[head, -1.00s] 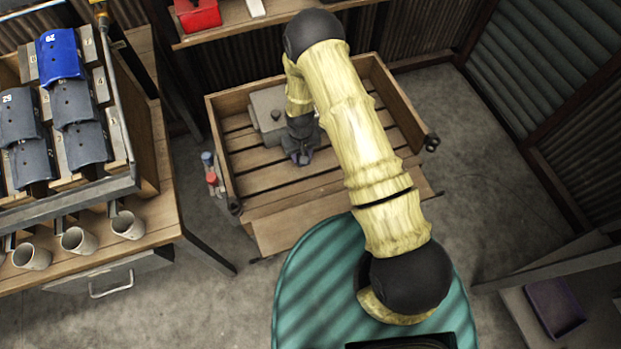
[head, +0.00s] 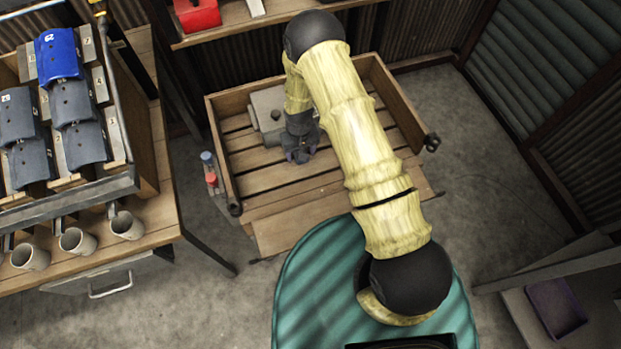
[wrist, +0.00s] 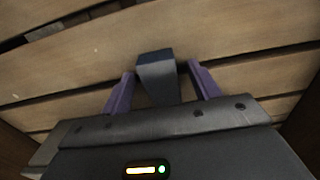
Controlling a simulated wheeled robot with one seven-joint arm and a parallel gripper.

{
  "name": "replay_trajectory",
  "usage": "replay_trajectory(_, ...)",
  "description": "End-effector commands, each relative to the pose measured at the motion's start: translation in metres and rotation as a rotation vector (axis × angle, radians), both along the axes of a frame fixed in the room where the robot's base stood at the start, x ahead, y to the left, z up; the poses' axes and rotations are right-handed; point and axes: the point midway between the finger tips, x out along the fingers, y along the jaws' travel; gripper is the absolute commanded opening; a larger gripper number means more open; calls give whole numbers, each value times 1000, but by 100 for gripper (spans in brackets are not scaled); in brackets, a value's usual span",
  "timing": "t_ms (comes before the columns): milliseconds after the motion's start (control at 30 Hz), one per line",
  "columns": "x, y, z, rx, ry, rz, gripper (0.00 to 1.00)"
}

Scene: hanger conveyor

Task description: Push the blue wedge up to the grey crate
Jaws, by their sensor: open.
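The blue wedge (wrist: 157,68) shows in the wrist view as a dark blue-grey block on wooden slats, between the two purple fingers of my gripper (wrist: 161,74). The fingers are open, with a visible gap on each side of the wedge. In the head view my gripper (head: 301,157) points down low over the slatted wooden floor; I cannot make out the wedge clearly there. A grey box with a dark knob (head: 268,102), which looks like the grey crate, is just left of and behind my gripper, partly hidden by my arm.
A wooden walled tray (head: 222,150) surrounds the gripper and the grey box, with free slats at right and front. Small bottles (head: 208,168) stand outside its left wall. A workbench with mugs (head: 126,226) and a rack of curved blue and grey pieces (head: 58,55) is at left.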

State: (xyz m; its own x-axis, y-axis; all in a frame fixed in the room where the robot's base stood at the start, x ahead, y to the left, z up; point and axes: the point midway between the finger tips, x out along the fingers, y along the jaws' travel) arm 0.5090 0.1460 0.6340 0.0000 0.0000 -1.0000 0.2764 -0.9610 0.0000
Motion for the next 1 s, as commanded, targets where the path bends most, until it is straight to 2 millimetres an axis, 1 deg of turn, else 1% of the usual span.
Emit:
replay_trajectory(167, 0, 0, 2, 0, 0, 0, 61)
replay_trajectory(267, 0, 0, 9, 0, -1, 0, 61)
replay_trajectory(367, 1, 0, 21, 1, -3, 0, 61)
replay_trajectory(667, 1, 0, 75, 1, -4, 0, 61)
replay_trajectory(1000, 1, 0, 141, 1, -4, 0, 61)
